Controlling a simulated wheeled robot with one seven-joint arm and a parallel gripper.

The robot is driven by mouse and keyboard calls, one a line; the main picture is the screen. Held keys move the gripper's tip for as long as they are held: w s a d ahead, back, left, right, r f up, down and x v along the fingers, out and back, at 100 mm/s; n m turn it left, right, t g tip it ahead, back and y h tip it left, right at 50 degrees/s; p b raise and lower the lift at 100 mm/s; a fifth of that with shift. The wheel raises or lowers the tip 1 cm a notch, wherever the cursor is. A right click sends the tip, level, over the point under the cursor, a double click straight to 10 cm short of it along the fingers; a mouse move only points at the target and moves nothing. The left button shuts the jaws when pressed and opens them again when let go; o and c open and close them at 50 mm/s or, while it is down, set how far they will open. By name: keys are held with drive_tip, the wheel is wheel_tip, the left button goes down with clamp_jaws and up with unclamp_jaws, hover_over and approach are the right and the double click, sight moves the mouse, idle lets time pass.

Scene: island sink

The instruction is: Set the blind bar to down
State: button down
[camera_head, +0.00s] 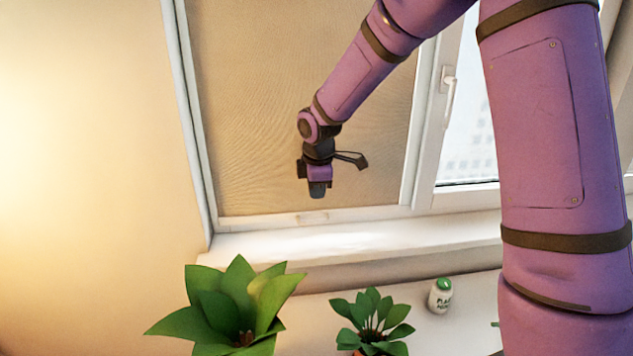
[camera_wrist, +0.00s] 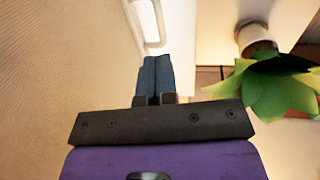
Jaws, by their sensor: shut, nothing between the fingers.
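The beige blind (camera_head: 260,120) covers the left window pane down to its lower edge. The pale blind bar (camera_head: 312,218) runs along the bottom of the blind, just above the sill. In the wrist view the bar, with a looped handle-like part (camera_wrist: 148,22), lies beyond my fingertips. My gripper (camera_head: 317,194) hangs in front of the blind, a little above the bar in the picture, and appears apart from it. Its dark fingers are together and empty, as the wrist view also shows (camera_wrist: 155,66).
A large leafy plant (camera_head: 235,305) and a smaller potted plant (camera_head: 372,322) stand below the window. A small white jar with a green lid (camera_head: 440,296) stands to their right. The right window sash has a white handle (camera_head: 449,92). The sill (camera_head: 350,240) is clear.

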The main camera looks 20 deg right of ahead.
sight(316, 224)
drive_tip(key=f, duration=0.3)
drive_tip(key=w+f, duration=0.1)
drive_tip(key=f, duration=0.4)
drive_tip(key=shift+w+d+f, duration=0.15)
drive_tip(key=shift+w+f, duration=0.2)
wheel_tip(316, 224, down, 5)
drive_tip(key=shift+s+r, duration=0.1)
drive_tip(key=shift+s, duration=0.15)
drive_tip(key=shift+r, duration=0.1)
wheel_tip(316, 224, up, 14)
drive_tip(key=s, duration=0.2)
drive_tip(key=shift+s+a, duration=0.15)
drive_tip(key=shift+a, duration=0.05)
